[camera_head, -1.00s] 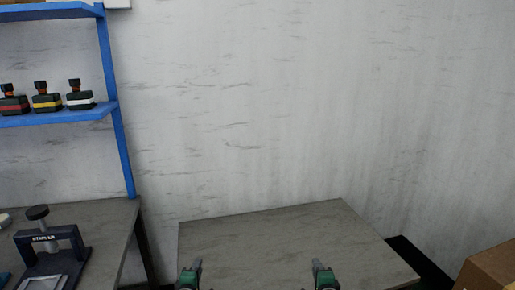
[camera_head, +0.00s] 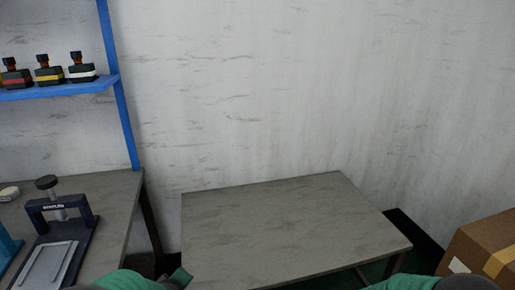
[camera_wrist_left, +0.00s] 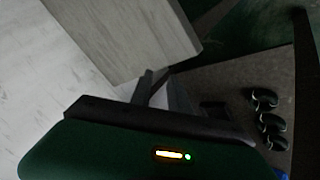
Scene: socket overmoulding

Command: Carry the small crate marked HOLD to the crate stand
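I see no crate marked HOLD in any view. A low grey table (camera_head: 290,225) stands bare in the middle of the head view; no marking shows whether it is the crate stand. Its top also shows in the left wrist view (camera_wrist_left: 125,35). My left arm's green part is at the bottom left of the head view, and my right arm's green part is at the bottom right. My left gripper (camera_wrist_left: 153,88) shows only as dark, blurred shapes in the left wrist view, so its opening is unclear. The right gripper's fingers are out of view.
A cardboard box (camera_head: 470,250) is at lower right. A pale wall closes the back. Several dark items (camera_wrist_left: 268,120) lie on a surface in the wrist view.

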